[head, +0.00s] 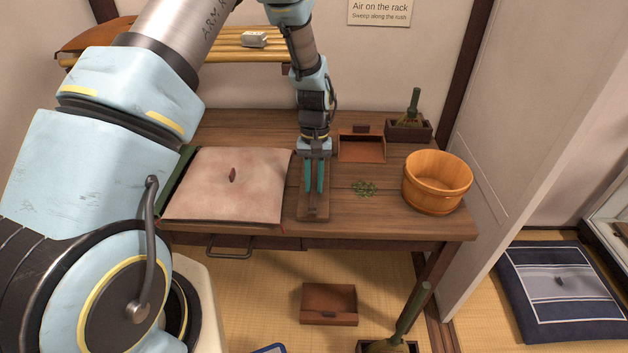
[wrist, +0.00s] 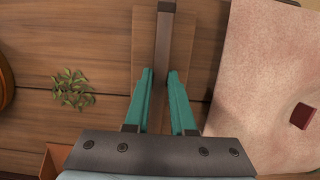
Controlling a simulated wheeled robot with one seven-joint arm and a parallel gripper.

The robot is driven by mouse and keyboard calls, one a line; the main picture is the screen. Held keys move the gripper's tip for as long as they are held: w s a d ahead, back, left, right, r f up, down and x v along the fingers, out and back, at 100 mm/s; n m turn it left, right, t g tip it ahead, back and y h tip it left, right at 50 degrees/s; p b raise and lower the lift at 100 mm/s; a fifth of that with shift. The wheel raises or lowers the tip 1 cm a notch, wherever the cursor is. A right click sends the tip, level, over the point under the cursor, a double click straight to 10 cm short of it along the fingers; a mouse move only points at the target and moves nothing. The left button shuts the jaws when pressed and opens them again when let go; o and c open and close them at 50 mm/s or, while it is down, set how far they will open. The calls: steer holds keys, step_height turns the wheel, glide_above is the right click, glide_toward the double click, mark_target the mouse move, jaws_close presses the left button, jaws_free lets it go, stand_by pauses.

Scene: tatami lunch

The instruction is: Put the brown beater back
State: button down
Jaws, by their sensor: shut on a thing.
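My gripper (head: 314,188) points down over the front middle of the wooden table. In the wrist view its teal fingers (wrist: 160,74) are shut on a narrow brown bar, which looks like the brown beater (wrist: 163,42). The bar runs away from between the fingertips and has a darker crosspiece at its far end. Under it is a lighter brown wooden board (wrist: 143,28), which also shows below the fingers in the head view (head: 304,213). I cannot tell whether the bar touches the board.
A pale pink cushion (head: 260,180) lies close to the left of my gripper. Green leaves (head: 364,188) and a wooden tub (head: 437,182) are to the right. A dustpan (head: 362,147) and a small brush in a box (head: 409,128) stand behind. A slatted rack (head: 226,46) is on the wall.

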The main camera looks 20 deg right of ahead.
steer(key=c, duration=0.7)
jaws_free()
steer(key=shift+r, duration=0.1)
